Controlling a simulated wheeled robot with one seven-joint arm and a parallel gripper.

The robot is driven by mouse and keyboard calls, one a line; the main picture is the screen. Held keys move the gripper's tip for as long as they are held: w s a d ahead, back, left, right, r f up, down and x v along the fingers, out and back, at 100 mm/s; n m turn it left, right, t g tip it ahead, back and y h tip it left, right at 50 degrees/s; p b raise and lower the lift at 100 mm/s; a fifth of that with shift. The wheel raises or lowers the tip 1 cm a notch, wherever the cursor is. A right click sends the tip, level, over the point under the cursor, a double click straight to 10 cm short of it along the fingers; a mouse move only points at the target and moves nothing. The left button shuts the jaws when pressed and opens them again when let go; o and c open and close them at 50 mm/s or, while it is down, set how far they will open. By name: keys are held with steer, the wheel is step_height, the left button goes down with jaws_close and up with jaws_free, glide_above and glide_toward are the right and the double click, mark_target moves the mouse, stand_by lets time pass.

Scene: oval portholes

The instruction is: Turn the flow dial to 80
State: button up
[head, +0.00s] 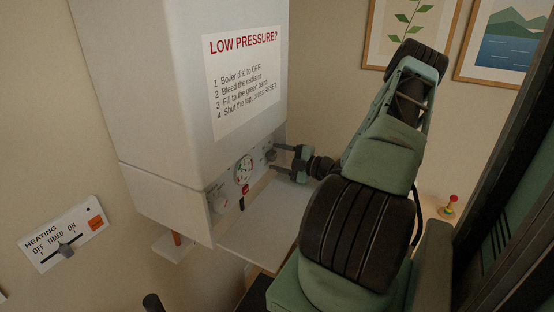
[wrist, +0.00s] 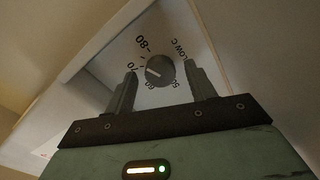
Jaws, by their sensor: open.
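The flow dial is a round grey knob (wrist: 160,71) on the boiler's white lower panel. In the wrist view its white mark points left, near the 70; the 80 is printed above that, and other numbers and "LOW C" surround the knob. My gripper (wrist: 161,72) is open, with one finger on each side of the knob and visible gaps to it. In the head view my gripper (head: 276,159) is at the right end of the boiler's front, by the small dark dial (head: 270,156).
The boiler (head: 150,120) has a pressure gauge (head: 244,169), a white knob (head: 221,203) and a red lever (head: 243,196) left of my gripper. A shelf-like white panel (head: 260,225) lies below. A heating switch plate (head: 65,235) is on the left wall.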

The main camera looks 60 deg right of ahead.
steer(key=s+d+b, duration=0.1)
steer(key=s+b, duration=0.5)
steer(key=s, duration=1)
steer(key=shift+s+d, duration=0.15)
steer(key=shift+f+b, duration=0.1)
steer(key=shift+b, duration=0.2)
